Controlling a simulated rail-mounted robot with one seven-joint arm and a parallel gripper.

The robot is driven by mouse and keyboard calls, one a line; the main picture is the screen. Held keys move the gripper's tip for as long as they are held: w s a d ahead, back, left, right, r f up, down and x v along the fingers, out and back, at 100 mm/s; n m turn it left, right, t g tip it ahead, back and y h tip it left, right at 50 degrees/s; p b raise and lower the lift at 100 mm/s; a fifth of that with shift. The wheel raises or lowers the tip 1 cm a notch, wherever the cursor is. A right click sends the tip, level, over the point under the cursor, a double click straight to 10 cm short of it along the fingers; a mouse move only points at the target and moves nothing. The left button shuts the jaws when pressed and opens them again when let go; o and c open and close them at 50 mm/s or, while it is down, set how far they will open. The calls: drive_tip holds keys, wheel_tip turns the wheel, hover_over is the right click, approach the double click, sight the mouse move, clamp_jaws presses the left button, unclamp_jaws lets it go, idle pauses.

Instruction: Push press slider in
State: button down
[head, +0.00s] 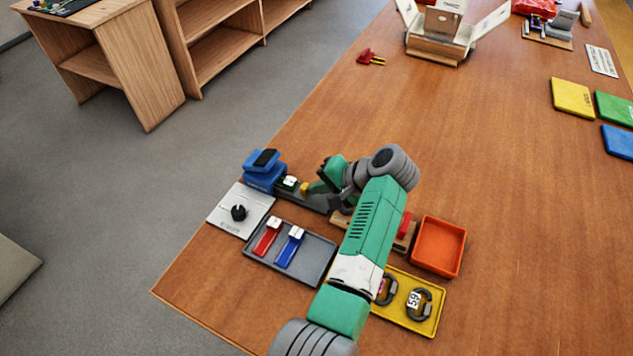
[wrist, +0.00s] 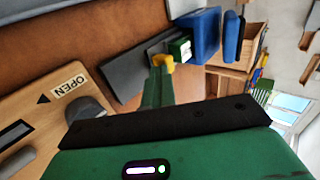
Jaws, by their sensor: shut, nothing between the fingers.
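The press has a blue body (head: 262,178) with a dark top pad and a dark rail base (head: 314,201) running right from it. A small green piece with a white top (head: 289,183) sits on the rail against or close to the blue body. My gripper (head: 305,188) is shut and empty, with its yellow fingertips low over the rail, just right of the green piece. In the wrist view the gripper tips (wrist: 162,61) point at the green piece (wrist: 182,46), with the blue body (wrist: 204,36) beyond it. I cannot tell whether the tips touch it.
A white plate with a black knob (head: 238,212) and a grey tray (head: 314,270) with red and blue pieces lie in front. An orange bin (head: 462,247) and yellow tray (head: 431,325) are right. A wooden board marked OPEN (wrist: 45,115) is beside my gripper. The table's middle is clear.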

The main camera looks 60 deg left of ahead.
drive_tip(key=p+v, duration=0.5)
drive_tip(key=v, duration=0.4)
drive_tip(key=shift+r, duration=0.2)
drive_tip(key=shift+w+d+r+p, duration=0.1)
drive_tip(key=shift+w+d+p, duration=0.1)
drive_tip(key=shift+d+p, duration=0.15)
